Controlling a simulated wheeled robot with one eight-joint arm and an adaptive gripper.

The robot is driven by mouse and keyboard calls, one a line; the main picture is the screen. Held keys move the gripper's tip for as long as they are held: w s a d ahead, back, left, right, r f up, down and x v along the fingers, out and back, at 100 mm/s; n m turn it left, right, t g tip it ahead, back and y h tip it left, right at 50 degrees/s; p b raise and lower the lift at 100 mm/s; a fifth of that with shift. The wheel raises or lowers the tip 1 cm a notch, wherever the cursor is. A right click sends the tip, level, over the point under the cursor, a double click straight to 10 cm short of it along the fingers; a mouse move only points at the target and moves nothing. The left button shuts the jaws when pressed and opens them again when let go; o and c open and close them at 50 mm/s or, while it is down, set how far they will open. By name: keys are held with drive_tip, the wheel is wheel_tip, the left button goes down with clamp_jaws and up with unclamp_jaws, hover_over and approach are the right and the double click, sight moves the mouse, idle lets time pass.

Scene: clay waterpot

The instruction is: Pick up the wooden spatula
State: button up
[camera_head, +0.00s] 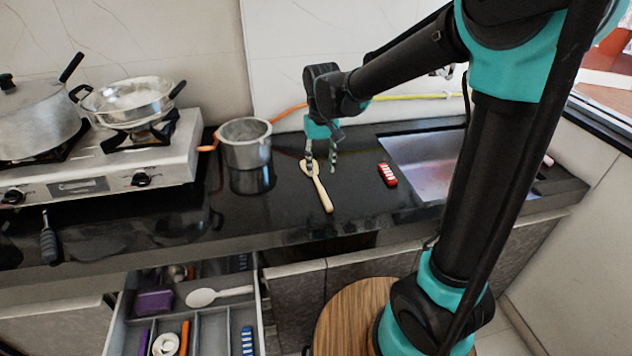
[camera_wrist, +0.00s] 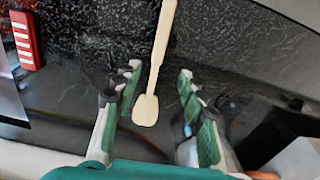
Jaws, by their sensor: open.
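The wooden spatula (camera_head: 322,192) lies on the black countertop, its handle toward the counter's front edge and its head toward the wall. In the wrist view the pale spatula (camera_wrist: 158,62) runs down from the top, and its head shows between the fingers. My gripper (camera_head: 321,168) is open and points down over the head end of the spatula. In the wrist view the two green-padded fingers of my gripper (camera_wrist: 158,92) stand apart on either side of the spatula. Whether the fingers reach down to the counter, I cannot tell.
A metal pot (camera_head: 245,150) stands left of the spatula, beside a stove (camera_head: 85,180) with cookware. A red and white object (camera_head: 387,174) lies to the right, before the sink (camera_head: 425,160). An open drawer (camera_head: 190,315) with utensils juts out below the counter.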

sight(321, 190)
drive_tip(key=shift+d+f, duration=0.15)
drive_tip(key=shift+f, duration=3.95)
drive_tip(key=shift+c, duration=0.4)
clamp_jaws()
